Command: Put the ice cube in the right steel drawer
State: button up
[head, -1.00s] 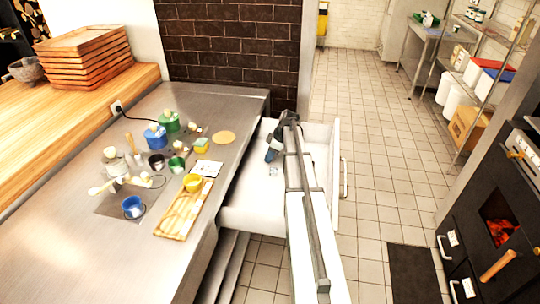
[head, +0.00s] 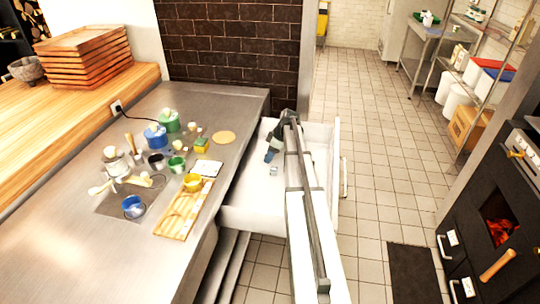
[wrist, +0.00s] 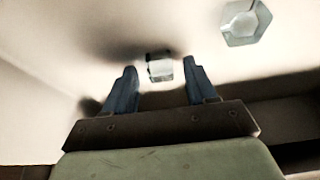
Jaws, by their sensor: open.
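The steel drawer (head: 245,211) at the right end of the counter is pulled out, its pale inside showing. My gripper (head: 269,159) is inside the drawer's outline, pointing down. In the wrist view my gripper (wrist: 160,78) is open, its two blue fingers apart. A small clear ice cube (wrist: 160,67) shows between and just beyond the fingertips, with a gap to each finger. I cannot tell if it rests on the drawer floor. A clear six-sided piece (wrist: 245,22) lies to the upper right. A small pale item (head: 274,171) shows beside my gripper; I cannot tell which piece it is.
The steel counter (head: 80,245) on the left holds a wooden tray (head: 172,222), a yellow cup (head: 192,183), a blue cup (head: 133,206) and several other small vessels. A lit oven (head: 500,225) stands at the right. My arm crosses over the drawer; much of the drawer floor is bare.

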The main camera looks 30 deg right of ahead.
jog(key=v, duration=1.1)
jog(key=shift+r, duration=0.3)
jog(key=shift+s+d, duration=0.1)
jog(key=shift+o, duration=0.2)
